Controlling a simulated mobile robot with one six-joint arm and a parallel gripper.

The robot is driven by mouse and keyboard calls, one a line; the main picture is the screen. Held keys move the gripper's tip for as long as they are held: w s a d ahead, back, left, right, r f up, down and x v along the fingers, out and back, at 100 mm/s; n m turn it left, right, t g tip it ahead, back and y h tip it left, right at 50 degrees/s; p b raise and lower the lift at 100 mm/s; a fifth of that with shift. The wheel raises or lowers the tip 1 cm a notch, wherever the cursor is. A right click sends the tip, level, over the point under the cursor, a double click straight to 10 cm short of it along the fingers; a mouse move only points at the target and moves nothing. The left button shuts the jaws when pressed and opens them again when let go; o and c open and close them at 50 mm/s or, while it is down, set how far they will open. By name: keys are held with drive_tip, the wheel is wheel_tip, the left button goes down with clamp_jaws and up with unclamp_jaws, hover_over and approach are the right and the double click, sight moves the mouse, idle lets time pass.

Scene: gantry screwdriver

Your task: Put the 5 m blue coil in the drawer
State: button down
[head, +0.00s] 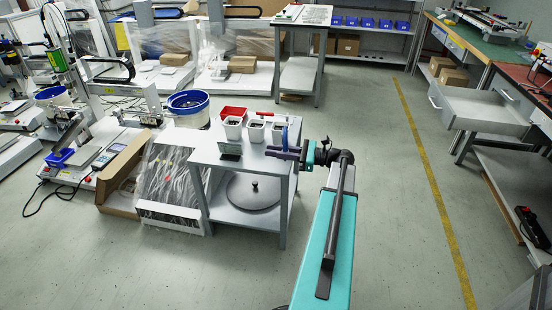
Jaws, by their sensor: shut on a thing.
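My gripper (289,154) is over the right end of a small grey table, with its jaws shut on a narrow upright blue thing (284,138). I take this to be the blue coil seen edge-on; its ring shape and any length marking are too small to make out. The drawer (487,110) is light grey and pulled open from the workbench at the right. What I see of its inside looks empty. The gripper and blue thing are well to the left of the drawer.
The small table (213,154) carries white bins (256,130) and a red bin (233,112). Grey floor with a yellow line (425,160) lies open between my arm and the right workbench. A grey side table (299,75) stands behind. Blue bins (368,22) line a back shelf.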

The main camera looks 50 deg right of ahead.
drive_tip(key=shift+f+b, duration=0.4)
drive_tip(key=shift+f, duration=1.15)
drive_tip(key=shift+f, duration=0.1)
drive_tip(key=c, duration=1.7)
unclamp_jaws()
drive_tip(key=shift+s+d, duration=0.4)
drive_tip(key=shift+s, duration=0.1)
drive_tip(key=p+v, duration=0.3)
drive_tip(key=v, duration=0.7)
drive_tip(key=shift+s+d, duration=0.15)
drive_tip(key=shift+s, duration=0.2)
